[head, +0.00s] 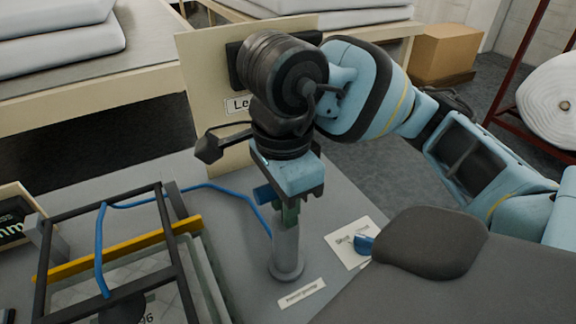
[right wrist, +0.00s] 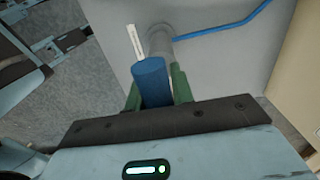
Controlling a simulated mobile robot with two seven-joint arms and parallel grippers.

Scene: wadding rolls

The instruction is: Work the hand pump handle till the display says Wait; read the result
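The hand pump (head: 287,252) is a grey upright cylinder on the grey table, with a blue hose (head: 225,190) running left from it. Its blue handle (head: 265,195) sticks out at the top and shows in the right wrist view (right wrist: 151,80). My right gripper (head: 289,212) points down over the pump; its green fingers lie on both sides of the handle, apparently shut on it. A dark display with green characters (head: 12,229) is cut off at the left edge; only "mm" or similar is readable. My left gripper is not in view.
A black frame with a yellow bar (head: 120,248) stands left of the pump. A cream board (head: 205,90) stands behind, partly hidden by my arm. A white card (head: 345,238) and a small label (head: 302,292) lie near the pump. A cardboard box (head: 445,52) stands farther back.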

